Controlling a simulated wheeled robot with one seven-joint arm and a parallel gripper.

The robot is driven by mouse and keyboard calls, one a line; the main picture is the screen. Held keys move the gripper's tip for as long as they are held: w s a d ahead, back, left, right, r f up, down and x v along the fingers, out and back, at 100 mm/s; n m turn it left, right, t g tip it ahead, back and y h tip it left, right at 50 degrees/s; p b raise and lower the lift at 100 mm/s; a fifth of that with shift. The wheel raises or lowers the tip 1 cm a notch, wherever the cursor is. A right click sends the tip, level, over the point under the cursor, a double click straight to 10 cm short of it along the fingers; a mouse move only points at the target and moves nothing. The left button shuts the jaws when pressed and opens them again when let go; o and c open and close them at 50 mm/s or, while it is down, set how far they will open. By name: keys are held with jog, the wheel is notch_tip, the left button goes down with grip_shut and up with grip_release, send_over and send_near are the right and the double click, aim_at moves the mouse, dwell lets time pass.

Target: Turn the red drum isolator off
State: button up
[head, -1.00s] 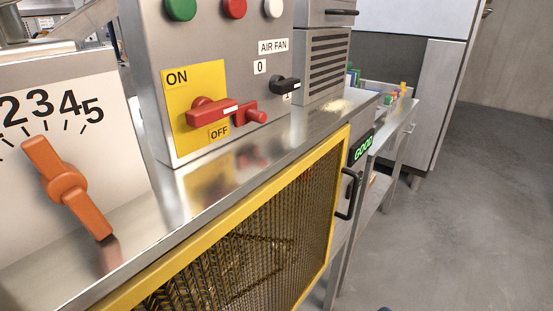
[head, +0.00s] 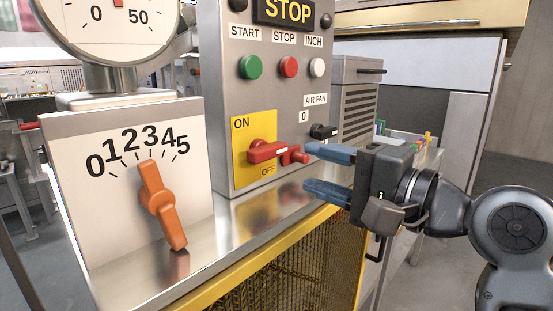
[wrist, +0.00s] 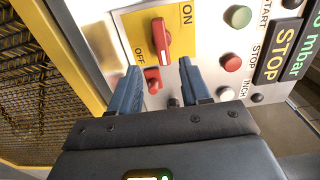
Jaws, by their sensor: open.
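The red drum isolator (head: 265,151) is a red handle on a yellow plate (head: 240,172) marked ON at the upper left and OFF below. The handle lies roughly level across the plate. A smaller red piece (head: 297,155) sticks out at its right. In the wrist view the handle (wrist: 164,40) and the smaller red piece (wrist: 153,80) show ahead of and between the fingers. My gripper (head: 311,169) is open and empty, with blue fingers, just right of the isolator. It also shows in the wrist view (wrist: 158,68). I cannot tell whether a finger touches the red piece.
Green (head: 250,67), red (head: 288,66) and white (head: 317,67) buttons sit above, under a STOP display (head: 288,11). A black air fan switch (head: 322,131) is close to the upper finger. An orange dial handle (head: 158,200) stands left. A yellow-framed mesh guard (head: 300,262) is below.

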aim_at(273, 154)
jog(key=p+x, duration=0.1)
jog(key=x, duration=0.7)
jog(key=shift+r, duration=0.15)
jog(key=shift+c, duration=0.2)
grip_shut()
